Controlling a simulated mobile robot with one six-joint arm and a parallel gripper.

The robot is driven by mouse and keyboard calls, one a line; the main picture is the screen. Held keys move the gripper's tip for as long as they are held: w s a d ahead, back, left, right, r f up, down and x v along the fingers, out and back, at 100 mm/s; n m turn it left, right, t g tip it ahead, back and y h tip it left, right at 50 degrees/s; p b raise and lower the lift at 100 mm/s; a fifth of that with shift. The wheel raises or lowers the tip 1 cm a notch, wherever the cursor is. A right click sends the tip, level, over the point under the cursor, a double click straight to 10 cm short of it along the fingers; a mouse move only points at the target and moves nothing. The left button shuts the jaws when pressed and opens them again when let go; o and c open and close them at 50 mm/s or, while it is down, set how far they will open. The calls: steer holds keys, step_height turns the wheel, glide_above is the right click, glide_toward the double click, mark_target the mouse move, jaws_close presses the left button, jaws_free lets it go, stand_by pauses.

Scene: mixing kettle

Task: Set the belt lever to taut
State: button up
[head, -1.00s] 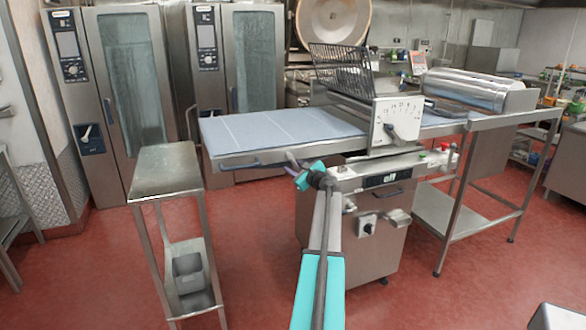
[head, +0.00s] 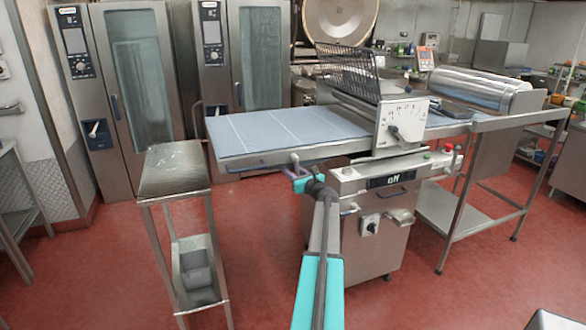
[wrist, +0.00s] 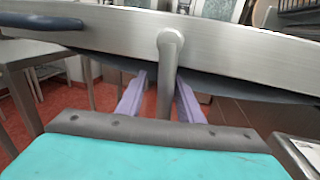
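The belt lever (wrist: 170,70) is a bare metal rod with a rounded end on the side rail of the dough sheeter. In the wrist view it hangs down between the two purple fingers of my gripper (wrist: 161,85). The fingers look apart, with a gap at the left of the rod; I cannot tell if the right one touches. In the head view my gripper (head: 292,174) is at the front edge of the blue belt (head: 260,130), and the lever (head: 295,158) is a small light rod just above it. The lever's lower end is hidden.
A dark blue handle (wrist: 40,20) sticks out from the rail to the left of the lever. A steel stand (head: 172,170) is left of my arm. The sheeter's body (head: 365,235) is close on the right. Red floor in front is open.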

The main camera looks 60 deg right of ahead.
steer(key=b+v, duration=0.3)
steer(key=v, duration=1)
steer(key=w+a+f+n+g+y, duration=0.1)
steer(key=w+a+f+n+y, duration=0.2)
steer(key=w+a+f, duration=0.3)
steer(key=w+a+f+n+y+b, duration=0.1)
steer(key=w+a+f+n+y, duration=0.2)
steer(key=w+a+f, duration=0.3)
steer(key=shift+w+a+f+n+g, duration=0.4)
steer(key=shift+a+f+n, duration=0.4)
steer(key=shift+a+f, duration=1.65)
steer(key=shift+a+r, duration=0.15)
steer(key=shift+r, duration=0.05)
